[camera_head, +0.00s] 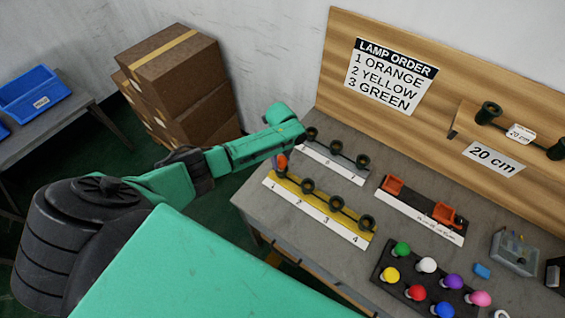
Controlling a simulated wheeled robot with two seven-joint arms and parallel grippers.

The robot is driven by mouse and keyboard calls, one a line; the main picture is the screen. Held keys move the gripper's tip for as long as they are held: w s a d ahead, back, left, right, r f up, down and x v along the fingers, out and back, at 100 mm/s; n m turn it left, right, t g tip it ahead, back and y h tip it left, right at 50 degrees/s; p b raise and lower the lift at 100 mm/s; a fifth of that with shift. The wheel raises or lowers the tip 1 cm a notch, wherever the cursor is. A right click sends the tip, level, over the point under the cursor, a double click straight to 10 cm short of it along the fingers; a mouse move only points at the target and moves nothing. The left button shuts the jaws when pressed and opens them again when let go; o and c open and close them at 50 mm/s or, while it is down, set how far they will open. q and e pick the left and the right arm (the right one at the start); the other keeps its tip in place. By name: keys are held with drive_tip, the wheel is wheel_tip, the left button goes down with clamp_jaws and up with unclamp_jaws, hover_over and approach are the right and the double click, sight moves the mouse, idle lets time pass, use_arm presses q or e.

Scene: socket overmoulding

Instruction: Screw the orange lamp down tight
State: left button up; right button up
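The orange lamp (281,162) stands at position 1 of the yellow socket strip (322,221), at its left end. The other numbered sockets on this strip look empty. My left arm reaches in from the left. The lamp's seat in the socket is hidden too. My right gripper is not in view.
A lamp tray (389,246) holds several coloured lamps at the front right. A grey socket strip (336,160) lies behind the yellow one. A holder with orange parts (420,212) and a clear box (515,251) stand right. The sign (391,75) reads orange, yellow, green.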

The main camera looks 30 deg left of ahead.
use_arm(q)
drive_tip(key=c, duration=0.4)
drive_tip(key=m, duration=0.3)
drive_tip(key=shift+b, duration=0.35)
drive_tip(key=shift+m, duration=0.8)
drive_tip(key=shift+f+m, duration=0.1)
drive_tip(key=shift+m, duration=0.8)
drive_tip(key=o, duration=1.2)
drive_tip(key=shift+o, duration=0.2)
